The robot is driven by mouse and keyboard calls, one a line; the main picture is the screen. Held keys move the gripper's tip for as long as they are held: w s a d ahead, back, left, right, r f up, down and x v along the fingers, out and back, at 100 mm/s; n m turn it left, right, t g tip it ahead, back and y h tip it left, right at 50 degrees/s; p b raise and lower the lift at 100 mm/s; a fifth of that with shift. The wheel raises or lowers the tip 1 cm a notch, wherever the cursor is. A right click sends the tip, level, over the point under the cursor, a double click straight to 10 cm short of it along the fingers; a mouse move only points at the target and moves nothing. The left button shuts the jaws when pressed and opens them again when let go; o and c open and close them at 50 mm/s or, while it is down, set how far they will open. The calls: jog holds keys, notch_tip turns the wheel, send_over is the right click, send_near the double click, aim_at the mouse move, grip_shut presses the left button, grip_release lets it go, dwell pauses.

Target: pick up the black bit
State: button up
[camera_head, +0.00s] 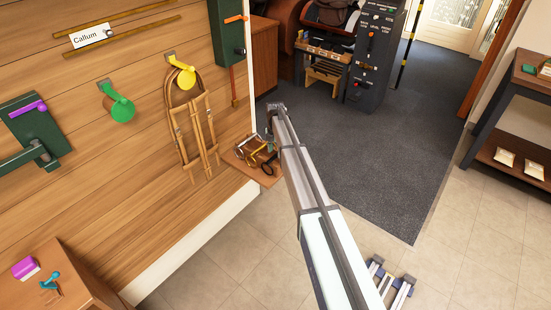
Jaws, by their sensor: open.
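The black bit (269,165) lies at the right end of a small wooden shelf (241,163) at the corner of the plank wall. A gold-coloured bit (253,157) and a silver-coloured bit (243,146) lie to its left on the same shelf. My arm reaches in from the bottom, and its far end is just above and beyond the shelf. My gripper (269,136) is small and dark there, partly hidden by the arm. It is open, above the black bit and apparently apart from it.
A wooden stand (70,280) with a pink block is at lower left. A dark table (515,120) stands at right. The carpet (390,150) is clear.

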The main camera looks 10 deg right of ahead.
aim_at(275, 155)
jog(key=shift+f+p, duration=0.4)
jog(key=shift+f, duration=1.2)
grip_shut()
jog(key=shift+r, duration=0.1)
